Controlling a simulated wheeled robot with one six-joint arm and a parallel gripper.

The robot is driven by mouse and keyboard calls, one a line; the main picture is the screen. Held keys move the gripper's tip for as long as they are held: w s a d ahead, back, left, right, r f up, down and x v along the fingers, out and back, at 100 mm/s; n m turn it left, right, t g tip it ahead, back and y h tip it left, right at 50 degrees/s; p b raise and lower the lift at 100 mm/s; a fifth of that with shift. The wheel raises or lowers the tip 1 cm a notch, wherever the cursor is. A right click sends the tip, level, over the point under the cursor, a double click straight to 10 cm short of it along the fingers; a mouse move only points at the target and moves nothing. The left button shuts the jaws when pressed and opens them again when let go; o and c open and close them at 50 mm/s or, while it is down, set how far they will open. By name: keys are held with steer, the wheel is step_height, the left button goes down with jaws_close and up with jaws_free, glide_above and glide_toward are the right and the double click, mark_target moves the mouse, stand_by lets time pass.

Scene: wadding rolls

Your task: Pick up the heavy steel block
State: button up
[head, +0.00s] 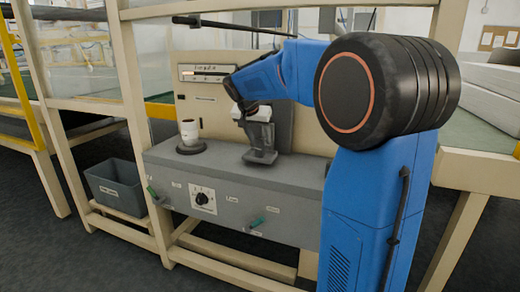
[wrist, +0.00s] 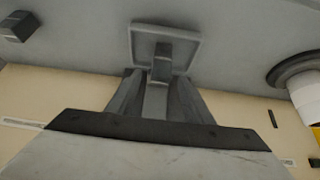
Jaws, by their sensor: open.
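A narrow grey block (wrist: 160,68), which looks like the steel block, stands on a square grey plate with a raised rim (wrist: 192,42) in the wrist view. My gripper (wrist: 156,78) is open, with one dark finger on each side of the block in the picture. I cannot tell how far down the fingers reach or whether they touch it. In the head view my gripper (head: 261,157) points down, low over the grey bench. There the block cannot be made out behind the fingers.
The grey bench (head: 232,180) has a beige back panel (head: 215,115). A white cup (head: 189,132) stands on a dark round base to the left. A dark block-like thing (wrist: 15,26) is at the wrist view's left edge. A grey bin (head: 115,188) sits lower left.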

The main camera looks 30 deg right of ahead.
steer(key=shift+x, duration=1.05)
steer(key=shift+c, duration=0.6)
jaws_close()
